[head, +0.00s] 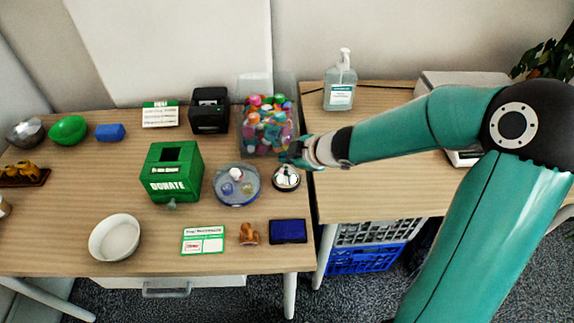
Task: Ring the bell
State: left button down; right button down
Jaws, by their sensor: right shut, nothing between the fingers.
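The bell (286,180) is a silver dome on a dark base, near the right edge of the left table. My right gripper (292,157) is just above and behind the bell in the picture, with its arm reaching in from the right. Its fingers are shut and empty. I cannot tell whether the fingertips touch the bell. My left gripper is not in the head view.
A clear bin (262,146) of colourful items stands directly behind the gripper. A round tray (236,198) with small items lies left of the bell. A green donate box (174,180), a blue ink pad (288,231) and a stamp (249,234) are nearby.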

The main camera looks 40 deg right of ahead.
aim_at(288, 167)
jog(key=shift+f, duration=0.1)
jog(key=shift+f, duration=0.3)
jog(key=shift+f+b, duration=0.5)
jog(key=shift+b, duration=0.25)
dwell(0.4)
jog(key=shift+r, duration=0.15)
jog(key=shift+r+p, duration=0.8)
jog(key=shift+p, duration=0.2)
notch_tip(288, 167, up, 5)
jog(key=p, duration=0.5)
dwell(0.6)
